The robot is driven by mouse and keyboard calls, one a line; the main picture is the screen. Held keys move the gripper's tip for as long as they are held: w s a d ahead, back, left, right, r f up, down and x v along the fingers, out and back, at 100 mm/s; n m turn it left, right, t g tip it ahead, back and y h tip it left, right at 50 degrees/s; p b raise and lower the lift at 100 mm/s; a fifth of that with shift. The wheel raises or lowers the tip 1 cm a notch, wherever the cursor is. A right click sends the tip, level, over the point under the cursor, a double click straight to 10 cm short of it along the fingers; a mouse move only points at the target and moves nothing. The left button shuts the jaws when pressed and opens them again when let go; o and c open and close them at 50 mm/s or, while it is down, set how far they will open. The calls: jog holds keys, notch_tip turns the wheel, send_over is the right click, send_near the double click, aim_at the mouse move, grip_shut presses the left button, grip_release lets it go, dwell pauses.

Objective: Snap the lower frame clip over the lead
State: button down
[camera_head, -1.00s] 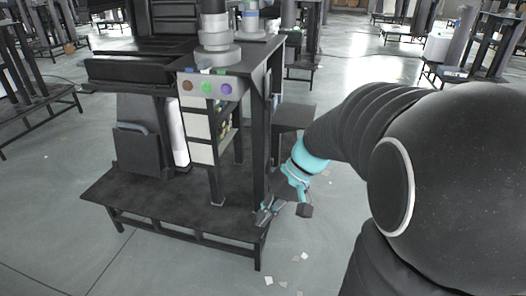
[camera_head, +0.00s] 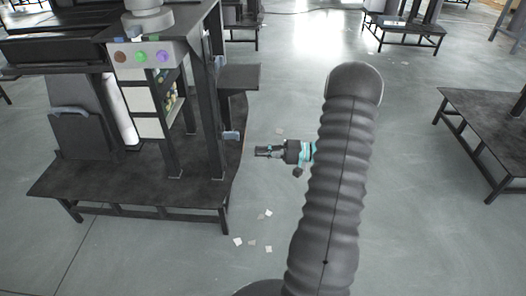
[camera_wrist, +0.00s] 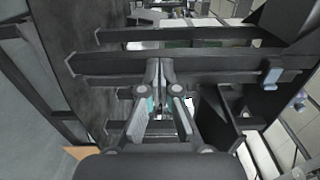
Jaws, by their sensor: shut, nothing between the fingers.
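A small blue-grey clip (camera_head: 231,136) sits low on the dark upright of the lift-column frame in the head view. A similar light-blue piece (camera_wrist: 271,78) shows on a dark bar at the right of the wrist view; I cannot tell if it is the same clip. My gripper (camera_head: 258,151) is to the right of the clip and apart from it, pointing left. In the wrist view my gripper (camera_wrist: 160,68) has its fingertips together and empty in front of the dark bars. I cannot clearly make out the lead or whether the clip is closed over it.
The frame stands on a low dark platform (camera_head: 110,190). A panel with coloured buttons (camera_head: 141,56) is high on it. A dark shelf (camera_head: 239,77) juts out above my gripper. Pale scraps (camera_head: 252,243) lie on the floor. Another bench (camera_head: 485,140) stands at the right.

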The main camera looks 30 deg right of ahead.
aim_at(237, 135)
jog(key=w+d+x, duration=0.1)
jog(key=x, duration=0.8)
jog(key=shift+w, duration=0.45)
jog(key=shift+w+d+f, duration=0.1)
jog(key=shift+f, duration=0.05)
jog(key=shift+w+d+b, duration=0.45)
jog(key=shift+w+d, duration=0.1)
jog(key=shift+w, duration=0.25)
jog(key=shift+w+d+b, duration=0.4)
jog(key=shift+w+d, duration=0.1)
jog(key=shift+w, duration=0.3)
jog(key=shift+w+d+b, duration=0.45)
jog(key=shift+w+d, duration=0.1)
jog(key=shift+w, duration=0.25)
jog(key=b+v, duration=0.1)
jog(key=v, duration=0.3)
jog(key=shift+s+d, duration=0.2)
jog(key=shift+w, duration=0.1)
jog(key=shift+w+d+b, duration=0.6)
jog(key=shift+w, duration=0.25)
